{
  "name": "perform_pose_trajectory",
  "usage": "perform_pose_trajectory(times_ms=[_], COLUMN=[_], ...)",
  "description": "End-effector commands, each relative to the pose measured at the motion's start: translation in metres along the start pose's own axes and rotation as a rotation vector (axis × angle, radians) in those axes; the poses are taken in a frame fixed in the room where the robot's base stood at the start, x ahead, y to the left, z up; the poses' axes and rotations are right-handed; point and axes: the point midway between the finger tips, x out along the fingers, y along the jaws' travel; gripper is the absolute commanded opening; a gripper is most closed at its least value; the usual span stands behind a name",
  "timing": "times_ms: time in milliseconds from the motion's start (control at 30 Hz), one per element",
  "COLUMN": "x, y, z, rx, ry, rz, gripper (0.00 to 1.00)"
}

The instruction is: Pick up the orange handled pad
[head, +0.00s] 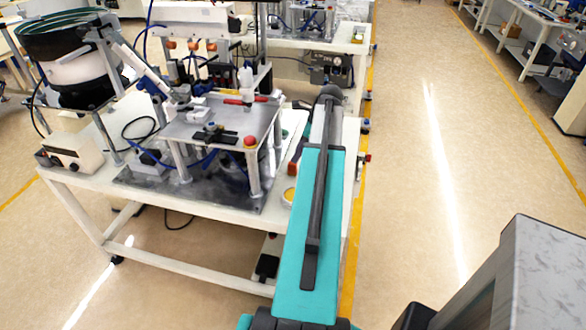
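I cannot clearly make out an orange handled pad. A small reddish-brown item (295,166) lies on the right part of the white workbench (230,213), just left of my teal arm, which partly covers that area. It is too small to tell whether it is the pad. A red-handled tool (245,100) lies on the raised metal plate of the bench. My arm stretches forward over the bench's right side, ending at a dark joint near the back. My gripper is not visible; it is hidden or out of frame.
A bowl feeder (75,68) stands at the bench's left, with a metal fixture plate (215,128) in the middle. A round yellow-topped item (289,195) sits near the front edge. More benches stand behind. The floor aisle (450,190) to the right is clear.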

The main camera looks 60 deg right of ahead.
Motion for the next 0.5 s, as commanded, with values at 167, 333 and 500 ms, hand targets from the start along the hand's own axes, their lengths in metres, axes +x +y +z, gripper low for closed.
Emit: perform_pose_trajectory(times_ms=[167,333,500], x=[0.015,0.02,0.02], y=[0.0,0.0,0.0], z=[0.0,-0.001,-0.001], rx=[0.0,0.001,0.001], ry=[0.0,0.0,0.0], rz=[0.001,0.0,0.0], gripper=[0.39,0.39,0.39])
